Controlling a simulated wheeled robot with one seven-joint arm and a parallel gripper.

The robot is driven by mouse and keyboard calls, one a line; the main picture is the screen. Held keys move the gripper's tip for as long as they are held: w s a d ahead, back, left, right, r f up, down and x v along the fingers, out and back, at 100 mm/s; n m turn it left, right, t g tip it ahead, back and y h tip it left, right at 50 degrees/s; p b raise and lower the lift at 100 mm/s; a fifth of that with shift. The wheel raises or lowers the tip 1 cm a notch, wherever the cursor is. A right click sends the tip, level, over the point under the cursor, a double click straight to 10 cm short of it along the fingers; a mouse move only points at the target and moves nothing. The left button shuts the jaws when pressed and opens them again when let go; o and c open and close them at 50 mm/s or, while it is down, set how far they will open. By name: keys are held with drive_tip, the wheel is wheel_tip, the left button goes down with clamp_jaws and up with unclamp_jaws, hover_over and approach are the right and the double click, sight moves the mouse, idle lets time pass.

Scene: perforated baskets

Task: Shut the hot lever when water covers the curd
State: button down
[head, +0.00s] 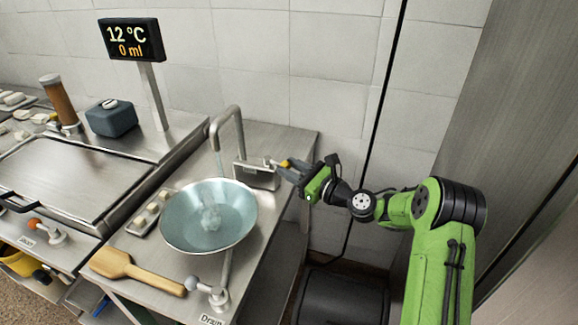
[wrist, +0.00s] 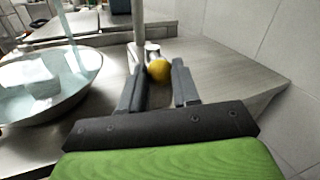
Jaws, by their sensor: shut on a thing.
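A metal basin (head: 165,222) stands on the steel counter with pale blue water in it. The whitish curd (head: 210,219) lies in the middle and looks under the water, though its top is hard to make out; it also shows as a pale block in the wrist view (wrist: 32,88). A thin stream falls from the tap (head: 216,124) into the basin. My gripper (head: 287,170) is at the lever with a yellow knob (wrist: 159,70), right of the tap. Its fingers are shut on this knob. No hot or cold marking is readable there.
A display (head: 131,40) reads 12 °C and 0 ml. A wooden paddle (head: 115,265) and a drain lever (head: 208,290) are at the counter front. A small tray of white pieces (head: 150,212) is left of the basin. The wall is close behind.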

drive_tip(key=shift+w+d+r+n+g+y+p, duration=0.1)
drive_tip(key=shift+w+d+n+g+y+p, duration=0.1)
drive_tip(key=shift+w+n+g+y+p, duration=0.3)
drive_tip(key=shift+w+d+r+n+g+y+p, duration=0.1)
drive_tip(key=shift+w+d+n+g+y+p, duration=0.1)
drive_tip(key=shift+n+g+y+p, duration=0.55)
drive_tip(key=shift+h, duration=0.25)
drive_tip(key=c, duration=0.8)
unclamp_jaws()
drive_tip(key=shift+f, duration=0.15)
wheel_tip(320, 180, up, 10)
drive_tip(key=p, duration=0.3)
drive_tip(key=shift+s, duration=0.1)
